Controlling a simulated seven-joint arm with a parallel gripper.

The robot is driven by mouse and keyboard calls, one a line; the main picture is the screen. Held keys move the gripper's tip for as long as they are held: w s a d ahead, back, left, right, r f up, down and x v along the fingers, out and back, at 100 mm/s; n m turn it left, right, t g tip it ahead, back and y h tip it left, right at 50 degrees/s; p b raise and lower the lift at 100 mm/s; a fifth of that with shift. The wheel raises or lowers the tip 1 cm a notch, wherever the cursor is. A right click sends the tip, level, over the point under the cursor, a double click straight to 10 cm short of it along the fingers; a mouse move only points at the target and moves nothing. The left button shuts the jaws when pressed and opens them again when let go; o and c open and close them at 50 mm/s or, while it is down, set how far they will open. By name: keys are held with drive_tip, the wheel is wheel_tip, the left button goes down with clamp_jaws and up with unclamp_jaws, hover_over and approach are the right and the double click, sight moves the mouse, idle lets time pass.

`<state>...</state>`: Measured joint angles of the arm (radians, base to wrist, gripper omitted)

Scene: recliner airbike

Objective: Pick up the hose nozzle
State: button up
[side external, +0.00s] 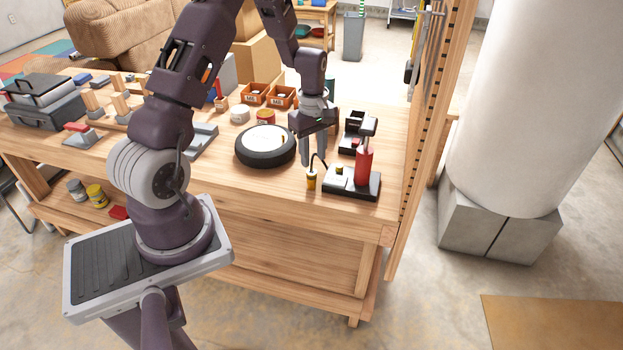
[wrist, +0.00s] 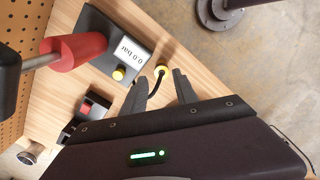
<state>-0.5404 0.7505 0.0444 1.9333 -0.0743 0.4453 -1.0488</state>
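The hose nozzle (side external: 311,180) is a small dark piece with a yellow band. It stands on the wooden workbench beside the pump, with a thin black hose at it. In the wrist view, its yellow ring with a dark centre (wrist: 160,71) shows just beyond the gap between my fingertips. My gripper (side external: 312,162) points down over the nozzle, fingers apart and empty. The two grey fingers also show in the wrist view (wrist: 158,82), with clear space between them. I cannot tell the exact height of the tips above the nozzle.
The pump has a red cylinder (side external: 364,166) and a dark base (side external: 340,186), right of the nozzle. Its display (wrist: 131,50) reads 0.0 bar. A dark box (side external: 352,145) stands behind the pump. The bench's front edge is close.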

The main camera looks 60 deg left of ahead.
sight(311, 171)
drive_tip(key=f, duration=0.5)
drive_tip(key=a+f, duration=0.1)
drive_tip(key=f, duration=0.2)
drive_tip(key=shift+s+f, duration=0.1)
drive_tip(key=shift+f, duration=0.1)
clamp_jaws()
